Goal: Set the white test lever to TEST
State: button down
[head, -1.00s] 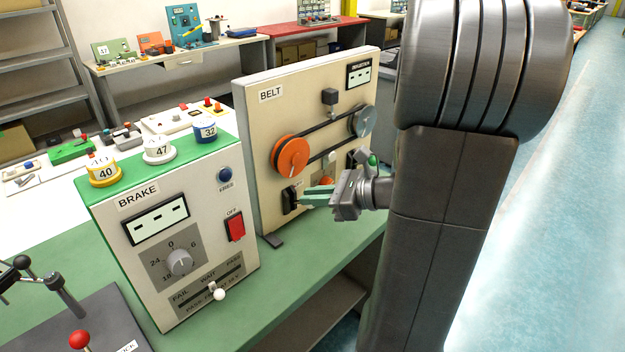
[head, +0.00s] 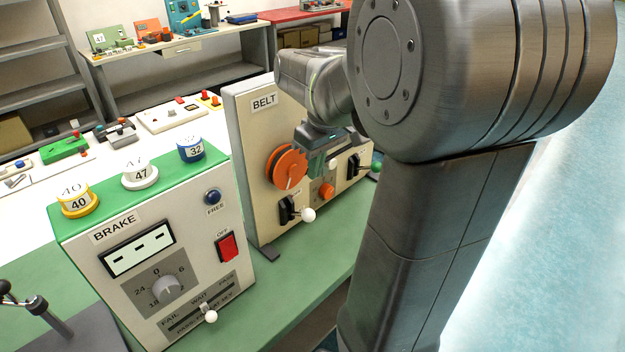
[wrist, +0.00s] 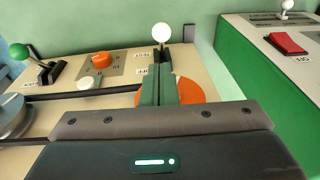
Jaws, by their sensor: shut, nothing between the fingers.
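The white-knobbed lever (head: 308,214) sticks out of a black slotted plate low on the front of the BELT panel (head: 262,190). In the wrist view its white ball (wrist: 161,33) stands just beyond my fingertips. My gripper (head: 318,162) is shut and empty, above the lever, in front of the panel near the orange pulley (head: 286,168). In the wrist view the closed teal fingers (wrist: 161,72) overlap the lever's foot and the orange pulley; contact cannot be told.
A green-knobbed lever (head: 376,165) is on the panel's right part, with an orange knob (head: 326,190) and a white knob (head: 333,164) between the levers. The BRAKE box (head: 185,255) with its red switch (head: 227,248) stands at left. The green bench is clear before the panel.

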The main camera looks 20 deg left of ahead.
send_over(300, 214)
jog(key=d, duration=0.2)
notch_tip(300, 214, down, 9)
jog(key=shift+d+f, duration=0.1)
jog(key=shift+d, duration=0.05)
jog(key=shift+f, duration=0.15)
